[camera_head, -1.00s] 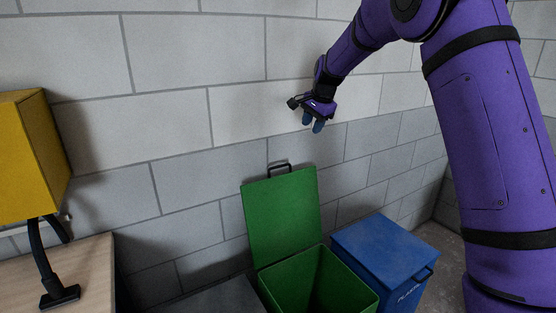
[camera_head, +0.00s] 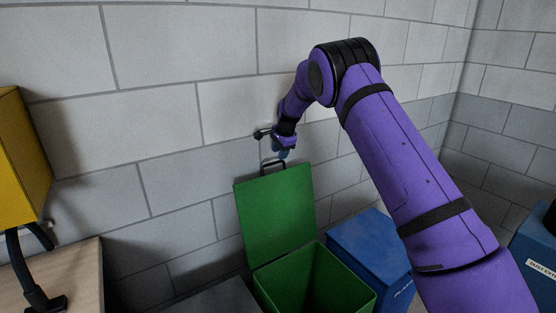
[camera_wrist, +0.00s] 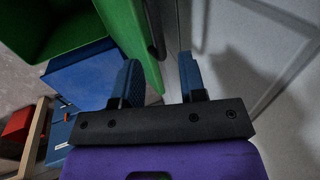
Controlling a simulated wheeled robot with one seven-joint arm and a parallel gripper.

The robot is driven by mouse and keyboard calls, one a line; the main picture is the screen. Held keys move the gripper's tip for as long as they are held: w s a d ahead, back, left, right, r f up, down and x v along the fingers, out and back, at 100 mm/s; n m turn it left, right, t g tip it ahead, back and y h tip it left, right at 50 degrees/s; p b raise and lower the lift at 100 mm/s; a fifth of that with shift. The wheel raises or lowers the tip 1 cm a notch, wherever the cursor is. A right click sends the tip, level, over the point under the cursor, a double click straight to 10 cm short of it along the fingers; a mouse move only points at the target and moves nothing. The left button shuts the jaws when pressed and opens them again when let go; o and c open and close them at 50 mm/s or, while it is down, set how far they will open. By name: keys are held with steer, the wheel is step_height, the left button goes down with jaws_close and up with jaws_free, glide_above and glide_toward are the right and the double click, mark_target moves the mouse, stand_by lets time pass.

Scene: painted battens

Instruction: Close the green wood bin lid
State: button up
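The green bin (camera_head: 316,285) stands against the grey block wall with its green lid (camera_head: 275,215) raised upright and leaning back. A black handle (camera_head: 272,166) sits on the lid's top edge. My gripper (camera_head: 281,155) is just above that handle, close to the wall. In the wrist view its two blue fingers (camera_wrist: 158,82) are spread apart. The green lid (camera_wrist: 125,28) and dark handle (camera_wrist: 155,35) show there beyond the fingers, near the left one. I cannot tell if the fingers touch the lid.
A blue lidded bin (camera_head: 371,252) stands right of the green bin. A dark grey surface (camera_head: 222,299) is at its left. A wooden table (camera_head: 72,268) with a yellow box-shaped thing (camera_head: 20,160) above it is at far left. Another blue unit (camera_head: 535,260) is at far right.

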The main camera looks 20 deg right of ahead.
steer(key=shift+x, duration=2.1)
jaws_close()
